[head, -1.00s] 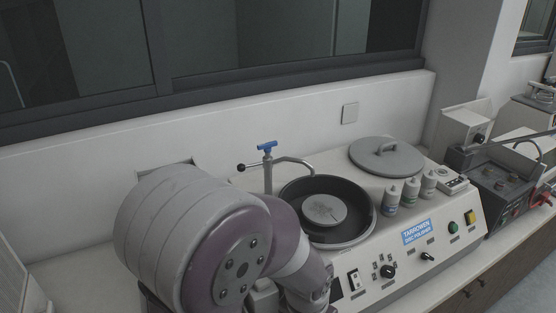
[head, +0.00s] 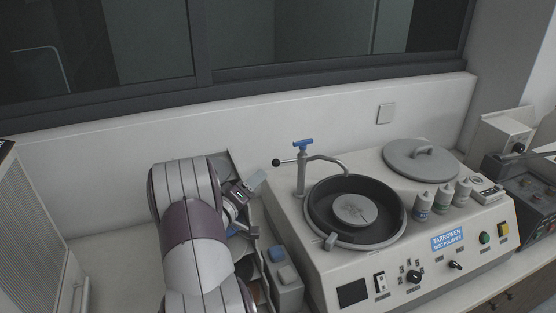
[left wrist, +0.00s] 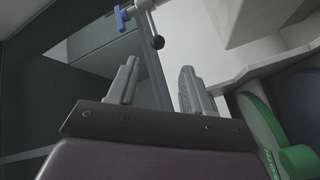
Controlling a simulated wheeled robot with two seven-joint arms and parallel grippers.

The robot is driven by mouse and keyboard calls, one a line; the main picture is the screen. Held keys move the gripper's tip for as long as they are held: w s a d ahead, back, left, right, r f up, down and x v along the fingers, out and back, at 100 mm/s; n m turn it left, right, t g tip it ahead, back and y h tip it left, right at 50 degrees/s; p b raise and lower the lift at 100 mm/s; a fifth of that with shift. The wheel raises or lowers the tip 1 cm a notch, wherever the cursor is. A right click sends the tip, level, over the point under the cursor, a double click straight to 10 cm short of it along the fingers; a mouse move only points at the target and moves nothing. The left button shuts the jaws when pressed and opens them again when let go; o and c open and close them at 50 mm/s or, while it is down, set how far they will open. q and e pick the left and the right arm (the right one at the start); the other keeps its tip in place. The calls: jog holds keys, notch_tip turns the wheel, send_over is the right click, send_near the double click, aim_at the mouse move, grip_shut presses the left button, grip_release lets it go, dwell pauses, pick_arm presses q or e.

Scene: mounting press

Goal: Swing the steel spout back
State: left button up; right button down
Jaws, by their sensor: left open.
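The steel spout (head: 326,159) curves from an upright post (head: 301,178) out over the bowl (head: 318,208) of the disc polisher. A blue tap handle (head: 303,143) tops the post, and a rod with a black ball knob (head: 276,162) sticks out to the left. My left gripper (head: 257,181) is left of the post, open and empty, apart from the knob. In the left wrist view, the open fingers (left wrist: 158,78) point toward the black knob (left wrist: 157,42), with the blue handle (left wrist: 120,20) beyond. My right gripper is not in view.
A round grey lid (head: 420,160) lies on the polisher behind several bottles (head: 443,197). A grey box with blue and white items (head: 284,278) stands between my left arm and the polisher. The wall and window frame (head: 345,65) rise behind.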

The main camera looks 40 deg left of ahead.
aim_at(274, 165)
pick_arm(q)
jog(key=w+p, duration=0.1)
jog(key=w, duration=0.2)
jog(key=w+a+p, duration=0.1)
jog(key=w, duration=0.3)
jog(key=w+a+p, duration=0.1)
jog(key=w+p, duration=0.1)
jog(key=w, duration=0.2)
jog(key=shift+w+r, duration=0.25)
jog(key=shift+w+a+f, duration=0.15)
jog(key=shift+w+f, duration=0.05)
jog(key=shift+w, duration=0.35)
grip_shut()
